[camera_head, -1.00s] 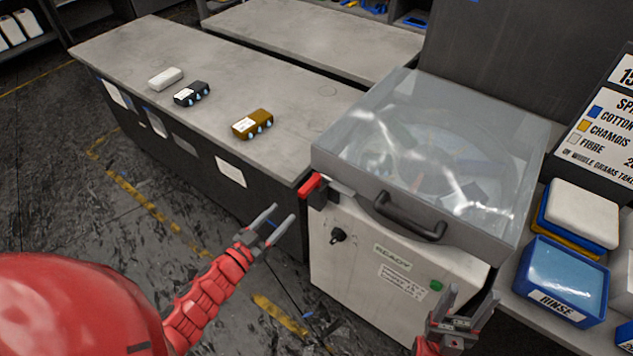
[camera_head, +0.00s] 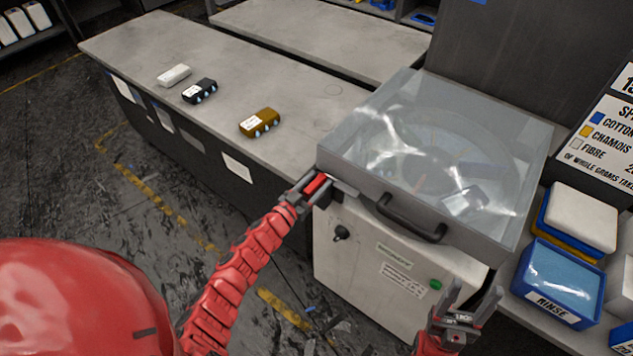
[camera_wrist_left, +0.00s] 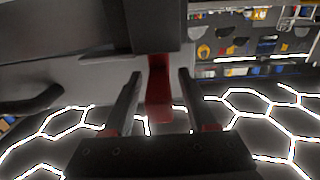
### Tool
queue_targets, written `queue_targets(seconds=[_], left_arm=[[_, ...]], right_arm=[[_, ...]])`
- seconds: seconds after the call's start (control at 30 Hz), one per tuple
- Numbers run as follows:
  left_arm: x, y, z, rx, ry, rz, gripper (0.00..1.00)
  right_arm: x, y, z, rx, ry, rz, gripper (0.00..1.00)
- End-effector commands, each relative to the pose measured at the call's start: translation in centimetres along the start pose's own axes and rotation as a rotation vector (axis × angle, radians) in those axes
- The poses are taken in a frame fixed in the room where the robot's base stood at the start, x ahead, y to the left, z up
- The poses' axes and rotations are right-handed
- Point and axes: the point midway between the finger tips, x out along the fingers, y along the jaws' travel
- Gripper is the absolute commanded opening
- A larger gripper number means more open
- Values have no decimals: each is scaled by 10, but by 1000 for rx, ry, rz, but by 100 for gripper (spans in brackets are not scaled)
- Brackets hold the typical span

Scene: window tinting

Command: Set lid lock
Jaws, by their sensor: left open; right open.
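The machine's clear lid (camera_head: 430,150) is down on the white cabinet (camera_head: 365,265), with a dark handle (camera_head: 410,220) on its front. A red lock lever (camera_head: 317,183) sits at the lid's front left corner. My left gripper (camera_head: 313,188) is at the lever, its fingers open on either side of it. In the left wrist view the red lever (camera_wrist_left: 158,90) stands between the two open fingers, with a gap visible on each side. My right gripper (camera_head: 468,298) is open and empty in front of the cabinet's right side, below the lid.
A grey bench (camera_head: 225,80) at left holds a white block (camera_head: 174,75), a black block (camera_head: 199,91) and a brown block (camera_head: 260,122). A blue rinse tub (camera_head: 556,283) and a white pad (camera_head: 580,217) stand at right. A green button (camera_head: 435,284) is on the cabinet front.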

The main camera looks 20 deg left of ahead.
Motion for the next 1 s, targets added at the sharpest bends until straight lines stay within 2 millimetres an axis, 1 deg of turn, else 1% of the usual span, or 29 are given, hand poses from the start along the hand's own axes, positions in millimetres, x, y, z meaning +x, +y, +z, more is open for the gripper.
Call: queue_targets(seconds=[0.1, 0.17, 0.2, 0.27, 0.4, 0.43, 1.0], left_arm=[[0, 0, 0, 0, 0, 0, 57], [0, 0, 0, 0, 0, 0, 47], [0, 0, 0, 0, 0, 0, 40], [0, 0, 0, 0, 0, 0, 29], [0, 0, 0, 0, 0, 0, 4], [0, 0, 0, 0, 0, 0, 0], [0, 0, 0, 0, 0, 0, 0]], right_arm=[[0, 0, 0, 0, 0, 0, 61], [0, 0, 0, 0, 0, 0, 61], [0, 0, 0, 0, 0, 0, 61], [0, 0, 0, 0, 0, 0, 61], [0, 0, 0, 0, 0, 0, 61], [0, 0, 0, 0, 0, 0, 61], [0, 0, 0, 0, 0, 0, 61]])
